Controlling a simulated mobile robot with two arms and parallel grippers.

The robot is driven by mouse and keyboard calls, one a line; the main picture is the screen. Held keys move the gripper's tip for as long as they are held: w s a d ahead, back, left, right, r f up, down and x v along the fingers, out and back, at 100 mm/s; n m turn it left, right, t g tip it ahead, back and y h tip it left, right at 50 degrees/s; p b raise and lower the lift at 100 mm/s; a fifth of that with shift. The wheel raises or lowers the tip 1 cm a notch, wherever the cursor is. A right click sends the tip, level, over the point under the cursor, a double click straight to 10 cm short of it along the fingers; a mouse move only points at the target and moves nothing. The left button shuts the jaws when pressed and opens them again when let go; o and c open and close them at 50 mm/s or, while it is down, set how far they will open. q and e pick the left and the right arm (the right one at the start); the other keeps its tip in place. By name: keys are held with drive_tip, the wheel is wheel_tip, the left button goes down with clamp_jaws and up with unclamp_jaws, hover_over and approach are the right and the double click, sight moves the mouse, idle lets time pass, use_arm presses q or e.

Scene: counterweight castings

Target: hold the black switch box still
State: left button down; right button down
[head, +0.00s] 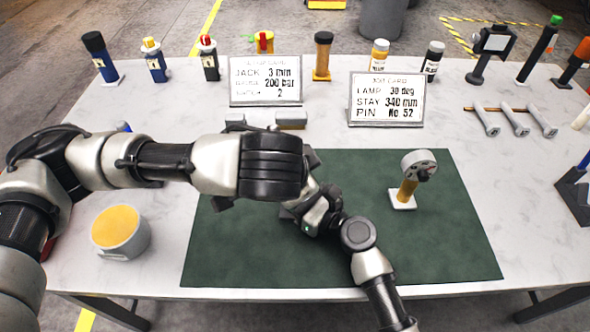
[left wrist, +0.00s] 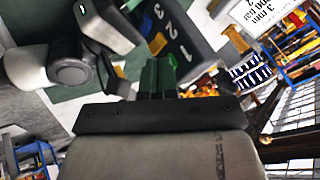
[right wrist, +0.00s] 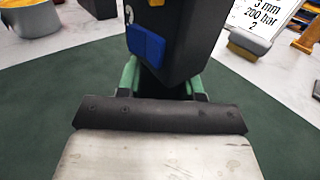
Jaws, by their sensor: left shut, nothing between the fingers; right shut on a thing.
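The black switch box (right wrist: 175,35) fills the upper middle of the right wrist view, with a blue switch on its face. My right gripper (right wrist: 163,82) is shut on its lower part. In the left wrist view the box (left wrist: 182,25) shows the figures 1, 2 and 3 beside coloured switches. My left gripper (left wrist: 157,75) is shut and empty, its green fingertips close to the numbered face near a switch. I cannot tell whether they touch it. In the head view my left arm hides most of the box and both gripper tips.
A green mat (head: 430,240) covers the table's middle. A round gauge on a stand (head: 418,165) stands on its right part. A yellow-topped grey drum (head: 120,232) is at left. Two printed cards (head: 265,80) (head: 387,98) and a row of bottles and tools line the back.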

idle(0.3)
use_arm(q)
drive_tip(key=shift+w+a+m+h, duration=0.3)
drive_tip(key=shift+w+m+h, duration=0.15)
drive_tip(key=shift+m, duration=0.25)
drive_tip(key=shift+d, duration=0.15)
drive_tip(key=shift+s+d, duration=0.2)
drive_tip(key=shift+d, duration=0.6)
drive_tip(key=shift+s, duration=0.1)
